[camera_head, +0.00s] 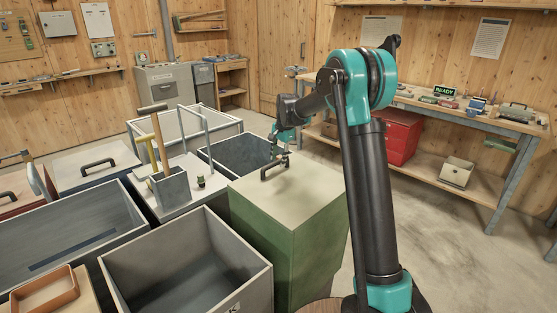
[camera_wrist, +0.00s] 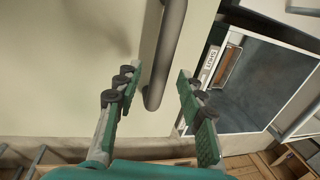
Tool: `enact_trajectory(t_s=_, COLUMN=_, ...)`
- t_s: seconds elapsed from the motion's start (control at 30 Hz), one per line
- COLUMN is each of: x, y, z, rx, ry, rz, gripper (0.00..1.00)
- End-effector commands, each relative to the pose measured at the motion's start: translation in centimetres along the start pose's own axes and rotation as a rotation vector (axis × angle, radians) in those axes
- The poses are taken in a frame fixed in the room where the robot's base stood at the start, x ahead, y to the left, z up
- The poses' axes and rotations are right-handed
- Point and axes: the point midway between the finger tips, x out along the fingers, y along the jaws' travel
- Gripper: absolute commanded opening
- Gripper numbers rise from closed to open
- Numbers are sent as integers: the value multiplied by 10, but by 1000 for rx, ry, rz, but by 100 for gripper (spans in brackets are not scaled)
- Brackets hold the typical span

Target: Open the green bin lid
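The green bin (camera_head: 290,245) stands in the middle of the head view, with its pale flat lid (camera_head: 305,190) lying shut on top. A dark bar handle (camera_head: 266,172) is fixed near the lid's far left edge. My gripper (camera_head: 281,156) is over that handle, pointing down. In the wrist view my gripper (camera_wrist: 158,80) is open, with one finger on each side of the handle (camera_wrist: 167,50). The lid (camera_wrist: 60,60) fills much of that view. Neither finger visibly presses on the handle; the exact height gap cannot be told.
An open grey bin (camera_head: 185,265) stands left of the green bin, and another open bin (camera_head: 235,155) lies behind it. A tool holder (camera_head: 171,188) with wooden-handled tools stands to the left. A workbench (camera_head: 480,120) is at right; the floor between is clear.

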Motion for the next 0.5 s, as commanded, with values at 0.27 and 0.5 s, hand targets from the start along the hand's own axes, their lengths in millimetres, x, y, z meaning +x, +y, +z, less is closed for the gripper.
enact_trajectory(t_s=0.27, x=7, y=0, z=0, rx=0, ry=0, rz=0, gripper=39)
enact_trajectory(t_s=0.5, x=6, y=0, z=0, rx=0, ry=0, rz=0, gripper=24)
